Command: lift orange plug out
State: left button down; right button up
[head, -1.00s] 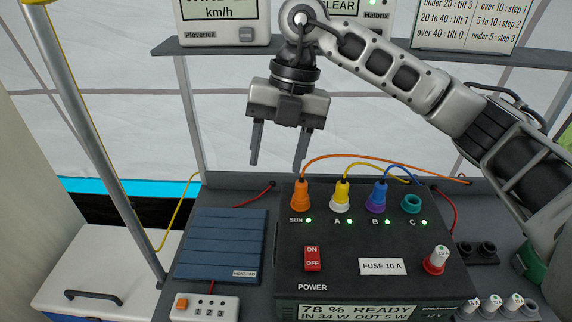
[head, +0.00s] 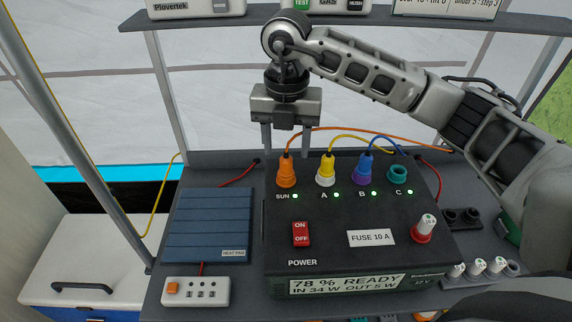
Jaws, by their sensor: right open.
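The orange plug (head: 286,174) stands upright in the SUN socket at the left end of the socket row on the black power box (head: 340,218). An orange cable runs from its top to the right. A green light is lit beside the SUN label. My right gripper (head: 286,142) is open and empty, pointing down. In the picture its fingers appear just above and behind the orange plug, one on each side of it. I cannot tell the exact depth gap. My left gripper is not in view.
A red fuse knob (head: 424,230) is at right. A shelf (head: 390,22) runs above. A blue heat pad (head: 208,226) lies at left.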

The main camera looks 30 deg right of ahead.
aim_at(286, 161)
notch_tip(286, 161, down, 5)
jog(key=shift+s+a+r+p, duration=0.1)
jog(key=shift+s+r+p, duration=0.1)
jog(key=shift+p, duration=0.15)
jog(key=shift+c, duration=0.3)
jog(key=c, duration=1)
jog(key=shift+w+r, duration=0.1)
